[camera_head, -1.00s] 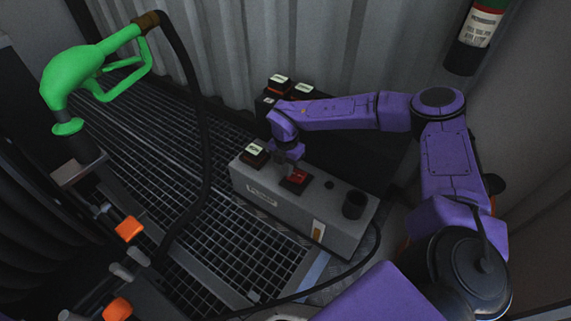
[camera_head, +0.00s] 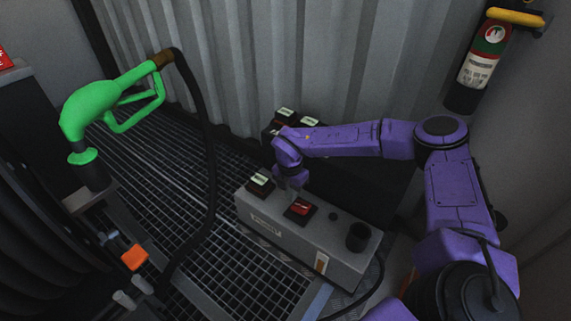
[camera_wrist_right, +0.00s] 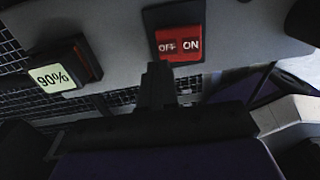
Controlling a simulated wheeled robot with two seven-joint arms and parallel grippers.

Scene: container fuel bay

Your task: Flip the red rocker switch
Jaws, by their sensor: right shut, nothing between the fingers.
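The red rocker switch (camera_head: 299,208) sits in a black frame on top of the grey control box (camera_head: 345,262). In the right wrist view the red rocker (camera_wrist_right: 180,43) shows the words OFF and ON. My right gripper (camera_head: 294,194) is shut and empty, pointing down at the switch's far left edge in the head view. In the right wrist view its closed fingertips (camera_wrist_right: 158,70) lie just below the OFF side. I cannot tell whether they touch it. My left gripper is not in view.
A black cup-like fitting (camera_head: 358,237) rises at the box's right end. A green fuel nozzle (camera_head: 95,105) and black hose (camera_head: 211,150) are at left.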

